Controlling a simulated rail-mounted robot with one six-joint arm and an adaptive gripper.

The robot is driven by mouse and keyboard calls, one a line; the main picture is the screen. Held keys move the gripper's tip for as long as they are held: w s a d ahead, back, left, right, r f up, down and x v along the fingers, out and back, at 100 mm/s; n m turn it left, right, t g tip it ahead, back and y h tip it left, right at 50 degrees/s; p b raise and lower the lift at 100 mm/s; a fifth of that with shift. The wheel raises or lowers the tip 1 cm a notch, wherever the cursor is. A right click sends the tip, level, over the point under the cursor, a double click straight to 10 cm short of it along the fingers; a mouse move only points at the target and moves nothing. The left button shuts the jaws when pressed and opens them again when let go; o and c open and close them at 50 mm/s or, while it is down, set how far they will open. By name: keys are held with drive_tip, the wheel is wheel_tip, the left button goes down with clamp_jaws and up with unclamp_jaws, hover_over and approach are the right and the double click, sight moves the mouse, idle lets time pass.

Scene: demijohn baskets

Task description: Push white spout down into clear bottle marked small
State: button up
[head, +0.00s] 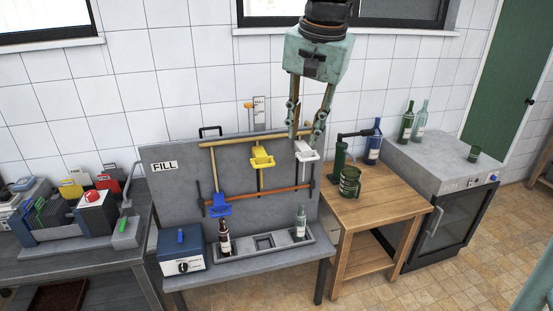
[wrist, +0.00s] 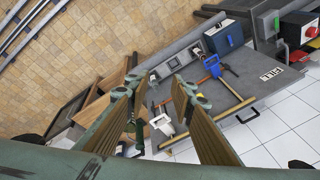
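The white spout (head: 306,152) is at the right end of the grey FILL panel (head: 180,188), high on the board; it also shows in the wrist view (wrist: 162,126) between my fingers' outlines. My gripper (head: 306,130) is open, fingers pointing down, just above or in front of the white spout; contact cannot be told. In the wrist view my gripper (wrist: 158,92) has its fingers wide apart with nothing held. The clear bottle (head: 300,222) stands upright in the right end of the grey tray (head: 262,250), below the white spout. Its label is too small to read.
A yellow spout (head: 262,158) and blue spout (head: 219,206) hang left of the white one. A dark brown bottle (head: 224,238) stands at the tray's left. A blue box (head: 181,250) is beside it.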

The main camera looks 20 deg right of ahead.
drive_tip(key=w+d+f+m+p, duration=0.2)
drive_tip(key=w+d, duration=0.4)
drive_tip(key=w, duration=0.4)
drive_tip(key=w+d+f+m+p, duration=0.3)
drive_tip(key=w+d+f, duration=0.4)
drive_tip(key=w, duration=0.3)
drive_tip(key=w+d+f+m+g+p, duration=0.1)
drive_tip(key=w+d+f+m+p, duration=0.2)
drive_tip(key=w, duration=0.7)
drive_tip(key=d+f+m, duration=0.2)
drive_tip(key=d, duration=0.1)
drive_tip(key=shift+d+f, duration=0.15)
drive_tip(key=shift+f, duration=0.05)
drive_tip(key=p, duration=0.2)
approach(310, 154)
drive_tip(key=shift+s+a+f, duration=0.35)
drive_tip(key=shift+s+f, duration=0.1)
drive_tip(key=shift+f, duration=0.75)
drive_tip(key=shift+s+a+f, duration=0.35)
drive_tip(key=shift+s+f, duration=0.1)
drive_tip(key=shift+f, duration=0.7)
drive_tip(key=shift+s+a+f, duration=0.35)
drive_tip(key=shift+s+f, duration=0.1)
drive_tip(key=shift+f, duration=0.75)
clamp_jaws()
